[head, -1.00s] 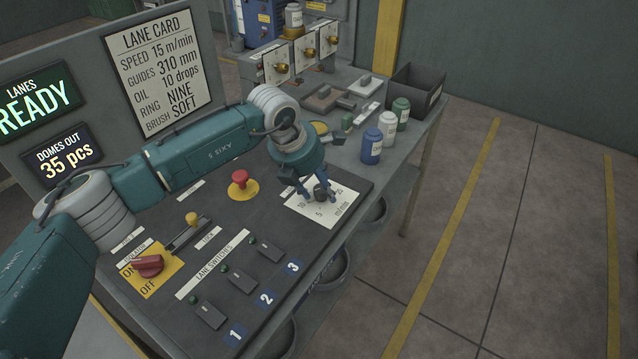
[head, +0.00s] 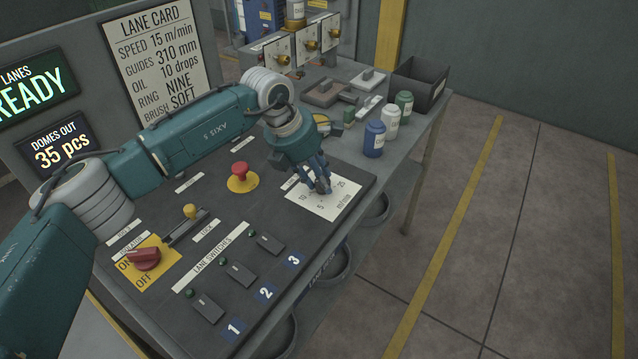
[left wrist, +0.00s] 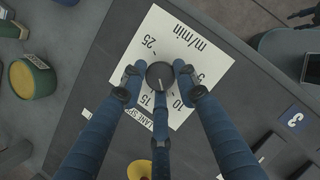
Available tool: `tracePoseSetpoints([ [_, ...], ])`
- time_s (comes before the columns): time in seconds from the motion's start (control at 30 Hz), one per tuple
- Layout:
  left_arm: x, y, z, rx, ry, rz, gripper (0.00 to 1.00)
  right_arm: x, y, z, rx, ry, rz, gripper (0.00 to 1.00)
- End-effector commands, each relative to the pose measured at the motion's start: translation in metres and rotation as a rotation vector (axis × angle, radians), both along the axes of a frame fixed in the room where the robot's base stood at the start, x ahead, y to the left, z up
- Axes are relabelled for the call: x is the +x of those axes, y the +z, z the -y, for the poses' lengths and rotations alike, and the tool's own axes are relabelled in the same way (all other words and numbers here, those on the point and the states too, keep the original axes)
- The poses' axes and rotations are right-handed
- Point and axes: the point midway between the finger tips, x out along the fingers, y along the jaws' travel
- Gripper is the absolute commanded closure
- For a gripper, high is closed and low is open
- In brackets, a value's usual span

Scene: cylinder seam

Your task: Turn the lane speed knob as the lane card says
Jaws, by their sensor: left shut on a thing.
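The lane card (head: 158,62) in the head view reads speed 15 m/min. The lane speed knob (left wrist: 160,72) is small, round and dark, on a white scale plate (left wrist: 186,45) marked in m/min. My left gripper (head: 320,186) is over this plate, its fingers shut on the knob. In the left wrist view the fingers (left wrist: 158,84) sit around the knob. A short pale pointer line on its top faces roughly toward the printed 15. The third finger partly covers that side, so I cannot tell the exact setting.
A red mushroom button (head: 241,172), a yellow-tipped lever (head: 190,212), a red isolator handle (head: 144,258) and lane switches (head: 205,308) share the panel. Bottles (head: 374,138) and an open dark bin (head: 420,82) stand behind on the bench. The floor at right is clear.

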Motion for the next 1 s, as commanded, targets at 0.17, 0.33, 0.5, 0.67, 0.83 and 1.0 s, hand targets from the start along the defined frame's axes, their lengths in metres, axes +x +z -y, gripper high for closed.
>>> tracePoseSetpoints([
  [0.17,0.003,0.001,0.004,-0.011,-0.161,0.01,0.96,0.0,-0.024,0.0,0.0,0.0,0.001,0.55],
  [0.33,0.004,0.002,0.004,-0.012,-0.321,0.011,0.96,0.0,-0.035,0.0,0.0,0.0,0.001,0.55],
  [0.5,0.005,0.004,0.005,-0.013,-0.482,0.01,0.96,0.001,-0.041,0.0,0.0,0.0,0.002,0.55],
  [0.67,0.005,0.006,0.006,-0.013,-0.622,0.01,0.96,0.001,-0.042,0.0,0.0,0.0,0.002,0.55],
  [0.83,0.006,0.007,0.006,-0.012,-0.723,0.012,0.96,0.001,-0.041,0.0,0.001,-0.001,0.002,0.55],
  [1.0,0.006,0.007,0.006,-0.012,-0.791,0.013,0.96,0.001,-0.04,0.0,0.0,0.0,0.002,0.55],
])
